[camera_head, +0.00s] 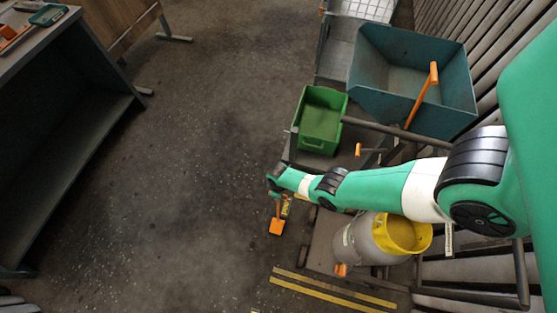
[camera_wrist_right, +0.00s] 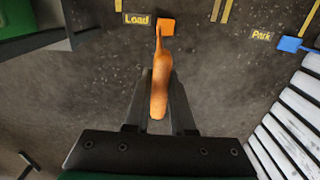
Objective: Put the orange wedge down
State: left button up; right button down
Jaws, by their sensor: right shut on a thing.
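The orange wedge (camera_wrist_right: 167,27) has a flat square head and a long rounded handle. In the right wrist view the handle lies between the two black fingers of my right gripper (camera_wrist_right: 160,95), which is shut on it. The head points away from the gripper, just right of a yellow "Load" floor label (camera_wrist_right: 137,19). In the head view the wedge (camera_head: 276,227) hangs below the end of my green right arm, over the dark floor. I cannot tell whether its head touches the floor. My left gripper is not in view.
A "Park" label (camera_wrist_right: 262,36) and a blue wedge (camera_wrist_right: 290,44) are at the right. A green bin (camera_head: 320,118), a teal hopper (camera_head: 365,75) and a grey-and-yellow drum (camera_head: 365,240) stand near the arm. Yellow floor lines (camera_head: 330,292) lie below. Open floor (camera_head: 190,160) spreads leftward.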

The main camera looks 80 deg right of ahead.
jog(key=c, duration=0.8)
grip_release()
jog(key=shift+f, duration=0.1)
jog(key=shift+o, duration=0.2)
notch_tip(320, 180, up, 12)
jog(key=p, duration=1.2)
